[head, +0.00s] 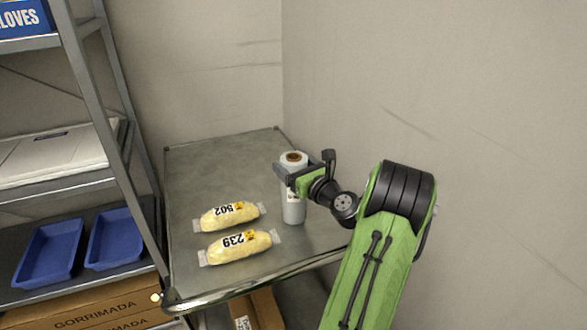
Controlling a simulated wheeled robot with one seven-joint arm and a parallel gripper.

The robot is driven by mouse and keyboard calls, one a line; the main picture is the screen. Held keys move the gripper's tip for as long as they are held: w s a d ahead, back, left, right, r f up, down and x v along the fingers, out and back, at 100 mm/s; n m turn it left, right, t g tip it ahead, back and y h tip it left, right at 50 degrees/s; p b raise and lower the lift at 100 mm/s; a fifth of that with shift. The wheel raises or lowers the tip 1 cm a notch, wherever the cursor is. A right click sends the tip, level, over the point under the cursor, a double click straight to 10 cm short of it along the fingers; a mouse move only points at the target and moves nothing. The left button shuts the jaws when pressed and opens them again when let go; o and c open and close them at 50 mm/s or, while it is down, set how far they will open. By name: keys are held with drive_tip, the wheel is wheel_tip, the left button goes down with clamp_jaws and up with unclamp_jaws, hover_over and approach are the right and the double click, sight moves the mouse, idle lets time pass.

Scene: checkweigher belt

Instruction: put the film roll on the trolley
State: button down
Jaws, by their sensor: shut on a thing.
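The film roll (293,210) is a pale grey-white upright cylinder with a brown core showing at its top. It stands at the right side of a grey metal trolley top (200,170), and its base appears to be on or very near the surface. My gripper (293,180) is shut around the upper part of the roll, reaching in from the right. The fingers hide part of the roll's side.
Two yellow bags, labelled 502 (229,216) and 239 (240,247), lie on the trolley left of the roll. A shelf rack (110,120) with blue trays (50,250) stands at the left. Walls close off the back and right. The trolley's far half is clear.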

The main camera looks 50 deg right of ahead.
unclamp_jaws()
drive_tip(key=v, duration=1.2)
